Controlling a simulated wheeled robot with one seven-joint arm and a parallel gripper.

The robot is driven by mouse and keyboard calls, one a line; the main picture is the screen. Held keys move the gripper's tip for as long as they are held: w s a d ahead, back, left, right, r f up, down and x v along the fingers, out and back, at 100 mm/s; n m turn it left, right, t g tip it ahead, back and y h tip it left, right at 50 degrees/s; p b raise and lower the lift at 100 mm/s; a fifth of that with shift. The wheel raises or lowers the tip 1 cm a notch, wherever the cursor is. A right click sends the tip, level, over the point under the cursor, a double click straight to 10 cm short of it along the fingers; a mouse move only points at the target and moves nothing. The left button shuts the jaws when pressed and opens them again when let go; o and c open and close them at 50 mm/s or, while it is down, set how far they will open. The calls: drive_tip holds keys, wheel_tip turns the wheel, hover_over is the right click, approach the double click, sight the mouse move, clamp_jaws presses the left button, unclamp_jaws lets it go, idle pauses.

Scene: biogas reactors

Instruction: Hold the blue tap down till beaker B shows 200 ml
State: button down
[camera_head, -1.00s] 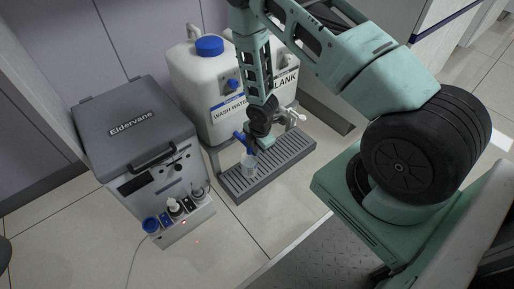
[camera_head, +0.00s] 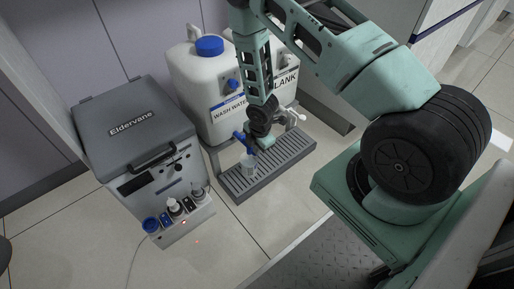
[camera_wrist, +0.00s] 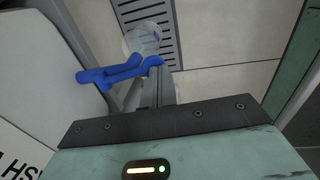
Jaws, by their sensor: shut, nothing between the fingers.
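The blue tap (camera_head: 242,139) sits at the front of the white wash water container (camera_head: 205,95), and its lever (camera_wrist: 120,72) shows in the wrist view. My gripper (camera_wrist: 154,80) is shut and empty, its fingertips at the lever's right end, seemingly touching it. Its fingers are small in the head view. A clear beaker (camera_head: 249,166) stands on the grey slotted drip tray (camera_head: 232,190) below the tap. It also shows in the wrist view (camera_wrist: 140,38), partly behind the lever. I cannot read its letter, marks or liquid level.
A grey Eldervane box (camera_head: 128,125) stands left of the tray, with small bottles (camera_head: 174,207) on its front ledge. A container labelled "BLANK" with a pale tap (camera_head: 296,116) is behind my arm at right. The tiled floor in front is clear.

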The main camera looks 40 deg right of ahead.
idle(0.4)
drive_tip(key=shift+r+p, duration=0.8)
drive_tip(key=shift+r, duration=0.05)
drive_tip(key=shift+r+p, duration=0.3)
wheel_tip(320, 180, up, 13)
drive_tip(key=s+p, duration=0.1)
drive_tip(key=p, duration=0.5)
drive_tip(key=shift+s+r+p, duration=0.15)
drive_tip(key=shift+s+p, duration=0.15)
drive_tip(key=shift+s, duration=0.1)
